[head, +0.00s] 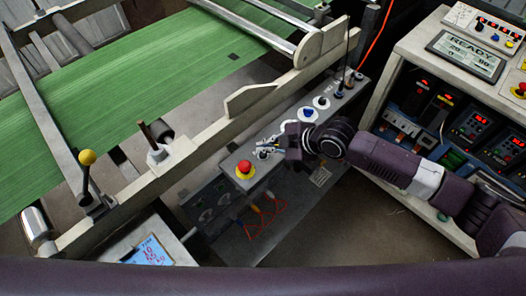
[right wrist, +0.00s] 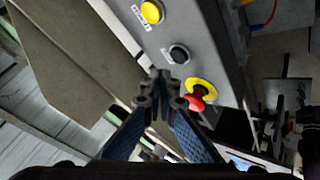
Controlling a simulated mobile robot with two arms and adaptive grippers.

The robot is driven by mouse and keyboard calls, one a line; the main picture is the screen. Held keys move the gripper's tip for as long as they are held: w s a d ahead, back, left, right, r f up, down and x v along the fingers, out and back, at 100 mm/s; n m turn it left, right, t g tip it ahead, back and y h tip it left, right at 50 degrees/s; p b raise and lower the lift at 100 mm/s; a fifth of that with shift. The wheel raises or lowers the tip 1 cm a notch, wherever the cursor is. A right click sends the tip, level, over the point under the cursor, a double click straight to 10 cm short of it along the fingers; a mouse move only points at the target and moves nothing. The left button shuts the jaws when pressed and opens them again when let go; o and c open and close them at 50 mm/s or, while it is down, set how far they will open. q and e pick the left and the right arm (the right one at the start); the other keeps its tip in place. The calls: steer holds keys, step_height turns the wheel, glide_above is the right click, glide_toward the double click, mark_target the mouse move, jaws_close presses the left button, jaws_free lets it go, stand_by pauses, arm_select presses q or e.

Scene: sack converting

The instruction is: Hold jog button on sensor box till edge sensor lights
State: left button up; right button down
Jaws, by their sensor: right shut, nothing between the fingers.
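The grey sensor box (head: 229,163) runs along the machine's side rail in the head view. It carries a red mushroom stop button (head: 244,168) on a yellow ring, which also shows in the right wrist view (right wrist: 200,92). Beside it in the wrist view are a black round button (right wrist: 179,54) and a yellow button (right wrist: 151,11) with small labels too blurred to read. I cannot tell which is the jog button. My right gripper (head: 263,147) is shut and empty, its tips (right wrist: 160,76) close to the black button; contact is unclear. I cannot identify the edge sensor lights.
A green woven web (head: 120,85) runs over the machine behind a beige rail (head: 190,140). A yellow-knobbed lever (head: 87,157) stands at left. A control console (head: 480,75) reading READY is at right. Orange cables (head: 265,213) hang below the box.

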mark_target(265, 156)
steer(key=shift+r+p, duration=1.4)
steer(key=shift+r, duration=0.55)
steer(key=shift+f, duration=0.1)
